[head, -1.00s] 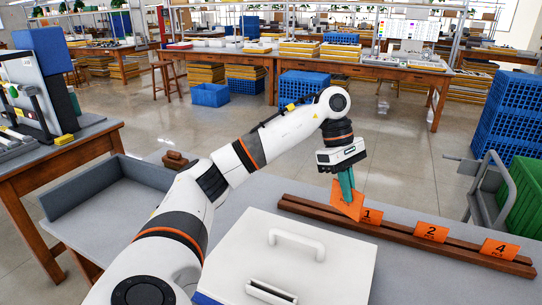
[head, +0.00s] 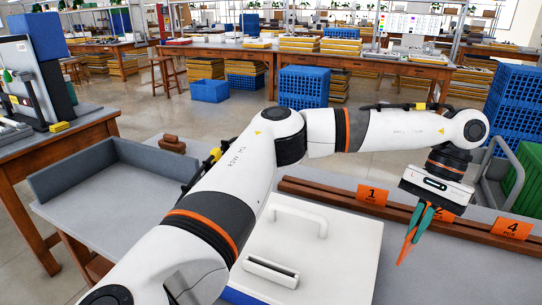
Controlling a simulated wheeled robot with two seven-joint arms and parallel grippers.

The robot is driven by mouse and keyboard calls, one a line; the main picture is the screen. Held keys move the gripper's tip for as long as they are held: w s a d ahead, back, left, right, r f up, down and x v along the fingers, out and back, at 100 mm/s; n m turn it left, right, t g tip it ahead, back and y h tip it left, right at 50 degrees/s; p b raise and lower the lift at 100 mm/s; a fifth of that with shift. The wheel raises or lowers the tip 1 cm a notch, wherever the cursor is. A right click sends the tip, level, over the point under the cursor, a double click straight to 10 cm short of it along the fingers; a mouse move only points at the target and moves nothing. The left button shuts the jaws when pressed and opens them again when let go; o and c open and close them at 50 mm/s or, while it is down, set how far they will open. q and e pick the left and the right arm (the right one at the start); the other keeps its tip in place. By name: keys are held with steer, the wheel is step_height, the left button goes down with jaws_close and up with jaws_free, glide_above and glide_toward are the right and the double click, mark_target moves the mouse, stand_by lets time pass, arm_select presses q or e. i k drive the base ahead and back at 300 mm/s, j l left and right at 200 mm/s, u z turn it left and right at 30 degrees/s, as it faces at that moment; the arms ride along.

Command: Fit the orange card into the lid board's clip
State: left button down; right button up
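My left gripper (head: 418,219), with teal fingers, is shut on an orange card (head: 406,250). The card hangs below the fingertips, tilted and seen nearly edge-on, so its face cannot be read. The gripper is in front of the wooden rail, to the right of the lid board. The white lid board (head: 345,240) lies at the front centre with a raised handle (head: 300,212). Its clip (head: 271,272), a white bar with a slot, is near the front left and holds no card. My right gripper is not in view.
A dark wooden rail (head: 335,196) holds orange cards marked 1 (head: 372,195) and 4 (head: 511,229); card 2 (head: 443,214) is partly hidden by my gripper. A grey tray (head: 100,178) stands at left. Grey tabletop (head: 440,280) is clear right of the board.

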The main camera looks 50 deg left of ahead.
mark_target(271, 276)
steer(key=k+l+u, duration=0.35)
steer(key=k+u, duration=0.35)
steer(key=k+l+u, duration=0.1)
steer(key=k+u, duration=0.25)
